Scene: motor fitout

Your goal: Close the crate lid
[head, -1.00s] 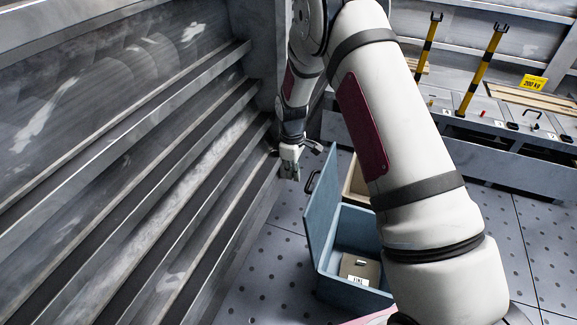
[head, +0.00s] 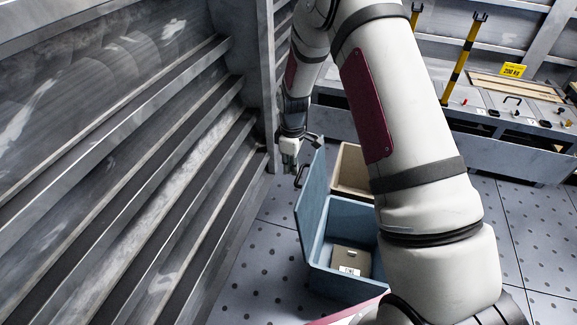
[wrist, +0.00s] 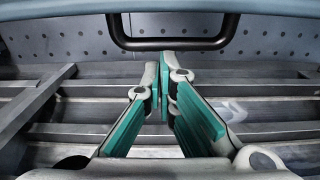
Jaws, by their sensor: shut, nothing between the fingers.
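The blue crate (head: 345,287) stands on the floor with its lid (head: 312,208) open, standing upright along the left side. A black handle (head: 299,177) is on the lid's outer face near its top. My gripper (head: 292,167) is shut and empty, just left of the lid's top by the handle. In the wrist view the green-padded fingers (wrist: 164,62) meet just below the black handle (wrist: 172,43), and a blue-grey edge of the lid (wrist: 240,8) crosses the top. I cannot tell whether the fingers touch the handle.
A small box with a white label (head: 352,258) lies inside the crate. A tan crate (head: 352,168) stands behind it. A ribbed metal wall (head: 130,170) rises close on the left. A grey bench (head: 500,150) with yellow-black posts is at the back right. My arm hides the crate's right side.

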